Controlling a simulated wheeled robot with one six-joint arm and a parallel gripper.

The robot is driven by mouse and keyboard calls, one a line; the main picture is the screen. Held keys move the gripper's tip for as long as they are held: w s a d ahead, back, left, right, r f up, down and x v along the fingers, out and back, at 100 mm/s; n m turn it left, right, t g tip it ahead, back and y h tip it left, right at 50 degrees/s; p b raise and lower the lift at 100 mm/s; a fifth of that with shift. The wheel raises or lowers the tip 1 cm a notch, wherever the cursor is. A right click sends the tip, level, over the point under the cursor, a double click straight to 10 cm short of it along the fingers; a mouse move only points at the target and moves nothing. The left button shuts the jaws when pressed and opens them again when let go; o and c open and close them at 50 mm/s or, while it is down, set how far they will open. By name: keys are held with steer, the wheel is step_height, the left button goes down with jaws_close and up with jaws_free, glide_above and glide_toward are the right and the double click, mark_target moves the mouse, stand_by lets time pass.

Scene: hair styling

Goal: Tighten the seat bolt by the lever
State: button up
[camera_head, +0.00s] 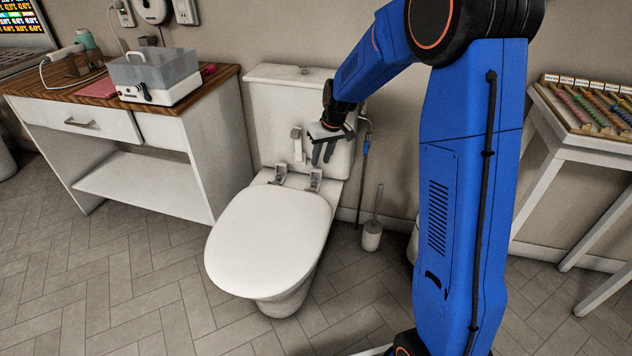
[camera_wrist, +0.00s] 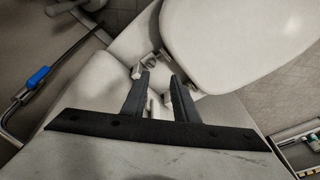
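The white toilet (camera_head: 268,240) has its lid down. Two seat bolts with small levers sit behind the lid: the left one (camera_head: 279,174) and the right one (camera_head: 315,180). The right bolt also shows in the wrist view (camera_wrist: 150,61); the left one is partly hidden there by a finger. My gripper (camera_head: 322,160) hangs in front of the tank, above the right bolt, fingers pointing down. In the wrist view its fingers (camera_wrist: 160,78) are apart, with no bolt lever clearly held. A small white piece (camera_wrist: 153,103) shows between them, apparently the tank's front handle (camera_head: 297,145).
The tank (camera_head: 264,105) stands close behind my gripper. A hose with a blue part (camera_head: 366,146) hangs on the wall to the right, also seen in the wrist view (camera_wrist: 37,77). A toilet brush (camera_head: 372,235) stands on the floor. A wooden-topped cabinet (camera_head: 90,90) is at left.

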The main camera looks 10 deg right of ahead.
mark_target(314, 183)
steer(key=w+f+n, duration=0.1)
steer(key=w+f, duration=0.1)
steer(key=f, duration=0.3)
steer(key=w+f+n, duration=0.1)
steer(key=f, duration=0.4)
steer(key=w+f+n+t+y, duration=0.1)
steer(key=w+f, duration=0.1)
steer(key=f, duration=0.3)
steer(key=shift+w+a+f+n, duration=0.1)
steer(key=shift+w+a+n, duration=0.1)
steer(key=shift+w+n, duration=0.2)
steer(key=shift+c, duration=0.4)
jaws_close()
